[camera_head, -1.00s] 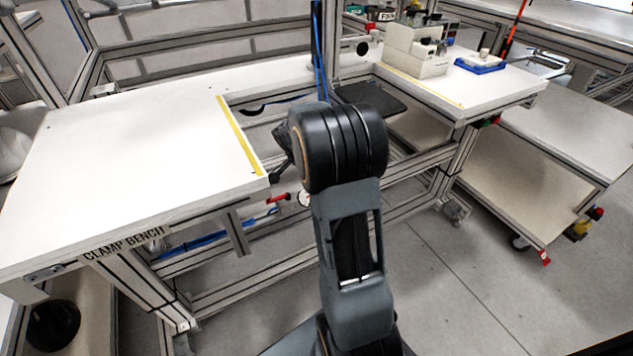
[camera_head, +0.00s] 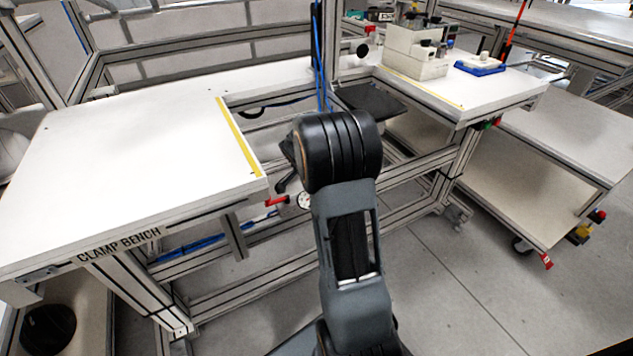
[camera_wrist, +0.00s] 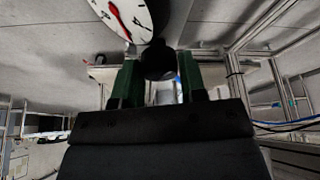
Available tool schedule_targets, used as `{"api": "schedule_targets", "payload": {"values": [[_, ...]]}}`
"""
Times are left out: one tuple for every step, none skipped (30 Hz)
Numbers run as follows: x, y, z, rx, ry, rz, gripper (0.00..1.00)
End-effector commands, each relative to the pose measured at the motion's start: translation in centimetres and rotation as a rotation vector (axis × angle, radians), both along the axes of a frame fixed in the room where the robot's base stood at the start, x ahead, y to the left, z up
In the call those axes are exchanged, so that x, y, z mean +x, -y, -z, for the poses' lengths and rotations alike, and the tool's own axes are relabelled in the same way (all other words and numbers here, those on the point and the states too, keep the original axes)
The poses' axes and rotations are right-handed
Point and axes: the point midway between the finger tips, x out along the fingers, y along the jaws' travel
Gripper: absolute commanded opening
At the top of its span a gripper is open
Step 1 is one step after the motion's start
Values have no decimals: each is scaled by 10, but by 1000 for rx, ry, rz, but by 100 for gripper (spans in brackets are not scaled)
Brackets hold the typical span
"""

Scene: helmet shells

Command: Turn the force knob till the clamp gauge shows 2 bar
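The clamp gauge (camera_wrist: 125,16) is a white round dial with a red needle, cut off by the top edge of the wrist view; its numbers are too small to read. It also shows as a small white disc beside my arm in the head view (camera_head: 304,201). The black round force knob (camera_wrist: 158,60) is just below the gauge in the wrist view. My gripper (camera_wrist: 160,68) has its two green fingers apart, one on each side of the knob's lower part. I cannot tell whether they touch it. In the head view the fingers are hidden.
The white clamp bench (camera_head: 120,165) is left of my arm, with a yellow strip at its edge. A red handle (camera_head: 277,201) sits under its corner. Blue hoses and frame rails run below. A grey-white box unit (camera_head: 415,52) stands on the right-hand bench top.

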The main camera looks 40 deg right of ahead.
Motion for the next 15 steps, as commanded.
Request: {"api": "schedule_targets", "payload": {"values": [[0,0,0,0,0,0,34],[0,0,0,0,0,0,31],[0,0,0,0,0,0,27],[0,0,0,0,0,0,24],[0,0,0,0,0,0,21],[0,0,0,0,0,0,17],[0,0,0,0,0,0,14],[0,0,0,0,0,0,12],[0,0,0,0,0,0,12],[0,0,0,0,0,-1,12],[0,0,0,0,0,-3,12],[0,0,0,0,0,-7,12],[0,0,0,0,0,-11,12],[0,0,0,0,0,-17,12],[0,0,0,0,1,-27,12]]}}
